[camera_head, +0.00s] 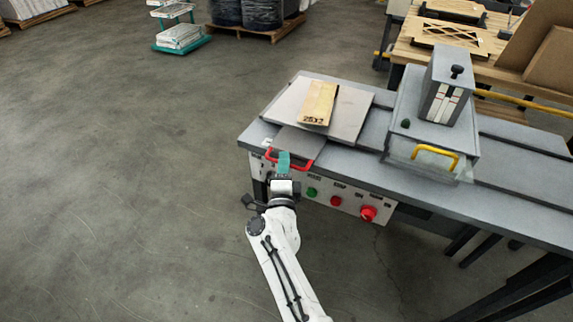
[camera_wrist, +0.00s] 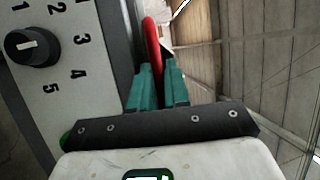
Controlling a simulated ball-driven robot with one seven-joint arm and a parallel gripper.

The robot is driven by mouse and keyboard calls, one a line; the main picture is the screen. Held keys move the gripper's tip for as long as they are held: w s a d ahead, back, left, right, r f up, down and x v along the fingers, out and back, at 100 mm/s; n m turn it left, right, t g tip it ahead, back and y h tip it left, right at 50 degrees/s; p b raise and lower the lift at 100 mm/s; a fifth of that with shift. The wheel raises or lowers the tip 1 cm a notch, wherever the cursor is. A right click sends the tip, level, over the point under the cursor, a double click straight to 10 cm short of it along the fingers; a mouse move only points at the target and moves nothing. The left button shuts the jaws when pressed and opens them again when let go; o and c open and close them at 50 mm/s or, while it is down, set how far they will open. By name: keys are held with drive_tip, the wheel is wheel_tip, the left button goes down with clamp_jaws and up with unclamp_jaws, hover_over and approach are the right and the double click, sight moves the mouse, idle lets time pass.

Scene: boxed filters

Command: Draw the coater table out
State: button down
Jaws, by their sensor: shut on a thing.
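The coater table (camera_head: 350,113) is a flat grey plate on top of the grey machine, at its left end. A wooden block (camera_head: 319,103) marked with a number lies on it. A red handle (camera_head: 303,166) sits at the plate's front edge. My gripper (camera_head: 284,160) has teal fingers and is shut on the red handle. In the wrist view the teal fingers (camera_wrist: 158,85) close around the red bar (camera_wrist: 151,45). Part of the handle is hidden behind the fingers.
A grey coating head (camera_head: 447,90) with a yellow handle (camera_head: 436,152) stands on the machine to the right. The front panel has a green button (camera_head: 312,192), red buttons (camera_head: 368,213) and a black dial (camera_wrist: 33,46). Open floor (camera_head: 120,180) lies to the left.

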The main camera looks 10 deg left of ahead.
drive_tip(key=shift+a, duration=0.3)
drive_tip(key=c, duration=1.2)
unclamp_jaws()
drive_tip(key=shift+a, duration=0.1)
drive_tip(key=shift+w, duration=0.1)
drive_tip(key=p+v, duration=0.2)
drive_tip(key=v, duration=0.8)
drive_tip(key=shift+s+f, duration=0.1)
drive_tip(key=shift+s, duration=0.3)
